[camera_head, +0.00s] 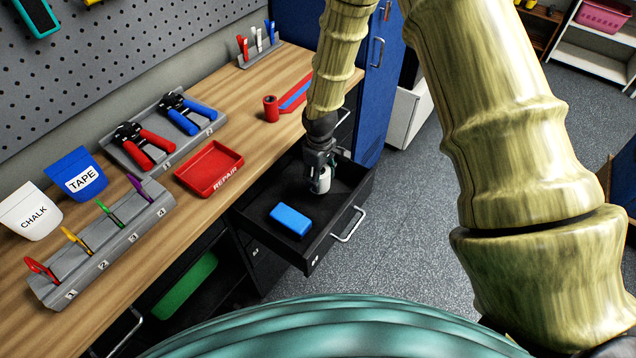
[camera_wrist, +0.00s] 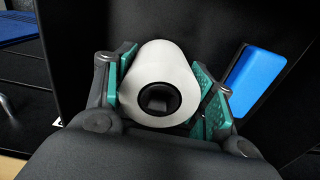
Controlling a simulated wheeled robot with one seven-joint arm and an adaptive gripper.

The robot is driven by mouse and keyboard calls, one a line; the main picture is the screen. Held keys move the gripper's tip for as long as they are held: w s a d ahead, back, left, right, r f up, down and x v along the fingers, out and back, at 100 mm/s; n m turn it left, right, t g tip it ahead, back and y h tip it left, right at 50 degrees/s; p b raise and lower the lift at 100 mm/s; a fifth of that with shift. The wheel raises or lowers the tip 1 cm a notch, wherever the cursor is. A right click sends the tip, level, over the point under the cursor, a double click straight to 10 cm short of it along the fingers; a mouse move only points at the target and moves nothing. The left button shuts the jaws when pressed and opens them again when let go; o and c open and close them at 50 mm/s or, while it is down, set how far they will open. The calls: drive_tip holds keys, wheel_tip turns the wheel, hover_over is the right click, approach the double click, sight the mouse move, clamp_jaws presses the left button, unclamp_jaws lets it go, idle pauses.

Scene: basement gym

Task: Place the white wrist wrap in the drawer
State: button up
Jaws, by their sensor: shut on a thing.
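The white wrist wrap (camera_wrist: 160,60) is a white roll with a dark round hole, held between the green pads of my gripper (camera_wrist: 162,95) in the wrist view. In the head view my gripper (camera_head: 321,182) points down over the open black drawer (camera_head: 258,221), and the wrap (camera_head: 323,181) shows at its fingertips. The gripper is shut on the wrap, which appears inside the drawer's outline. I cannot tell whether the wrap touches the drawer floor. A blue block (camera_head: 291,220) lies in the drawer, apart from the wrap; it also shows in the wrist view (camera_wrist: 254,80).
A blue cabinet (camera_head: 372,95) stands behind. Grey floor (camera_head: 405,235) is clear to the right.

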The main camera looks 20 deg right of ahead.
drive_tip(key=shift+w+f, duration=0.15)
drive_tip(key=shift+f, duration=0.15)
drive_tip(key=shift+s+f+p, duration=0.25)
drive_tip(key=shift+f+p, duration=0.05)
drive_tip(key=shift+f, duration=0.2)
drive_tip(key=shift+s+f+p, duration=0.25)
drive_tip(key=shift+f+p, duration=0.05)
drive_tip(key=shift+f, duration=0.15)
drive_tip(key=shift+w+f, duration=0.25)
drive_tip(key=shift+f, duration=0.45)
drive_tip(key=shift+c, duration=0.6)
drive_tip(key=shift+s+r, duration=0.1)
drive_tip(key=o, duration=1.3)
drive_tip(key=shift+o, duration=0.2)
drive_tip(key=shift+r, duration=0.15)
wheel_tip(320, 180, up, 12)
drive_tip(key=b, duration=0.3)
drive_tip(key=shift+b, duration=0.4)
